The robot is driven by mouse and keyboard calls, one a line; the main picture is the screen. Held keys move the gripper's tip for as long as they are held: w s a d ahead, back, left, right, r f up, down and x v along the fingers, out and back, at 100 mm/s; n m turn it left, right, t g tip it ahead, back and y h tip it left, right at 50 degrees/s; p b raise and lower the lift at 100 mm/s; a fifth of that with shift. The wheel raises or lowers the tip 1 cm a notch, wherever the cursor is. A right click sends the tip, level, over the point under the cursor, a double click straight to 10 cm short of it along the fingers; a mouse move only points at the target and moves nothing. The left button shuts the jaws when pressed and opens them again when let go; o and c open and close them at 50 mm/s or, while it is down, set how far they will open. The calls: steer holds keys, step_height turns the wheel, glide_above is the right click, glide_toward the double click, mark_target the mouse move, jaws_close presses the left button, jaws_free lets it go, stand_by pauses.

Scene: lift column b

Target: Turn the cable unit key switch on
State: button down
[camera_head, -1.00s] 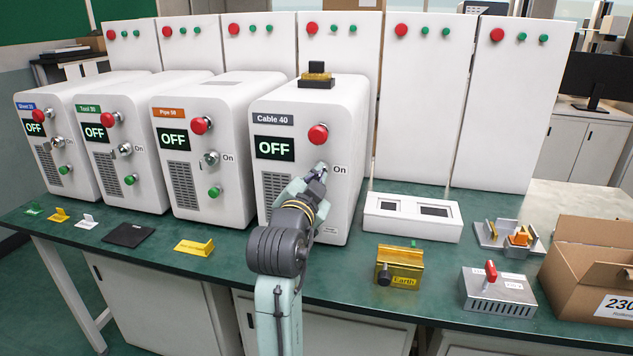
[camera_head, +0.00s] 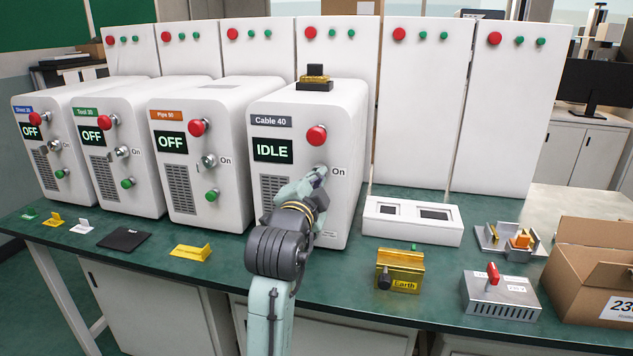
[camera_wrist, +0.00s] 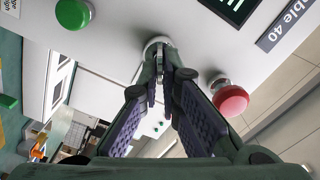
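The cable unit (camera_head: 338,115) is the white box labelled Cable 40, and its display (camera_head: 273,149) reads IDLE. Its key switch lies below the red button (camera_head: 316,135), beside the word On, mostly hidden by my gripper (camera_head: 318,172) in the head view. In the wrist view the key switch (camera_wrist: 157,42) is at the top middle. My gripper (camera_wrist: 160,75) has its fingertips close together around the key at the switch, and they appear shut on it. The unit's green button (camera_wrist: 73,13) and red button (camera_wrist: 231,99) sit on either side.
A white block with two dark windows (camera_head: 412,220), a gold Earth box (camera_head: 400,268), a red-handled metal box (camera_head: 500,292) and a cardboard box (camera_head: 590,275) stand to the right.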

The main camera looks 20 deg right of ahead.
steer(key=c, duration=1.8)
jaws_free()
steer(key=v, duration=0.7)
steer(key=shift+s+a, duration=0.15)
steer(key=shift+s, duration=0.05)
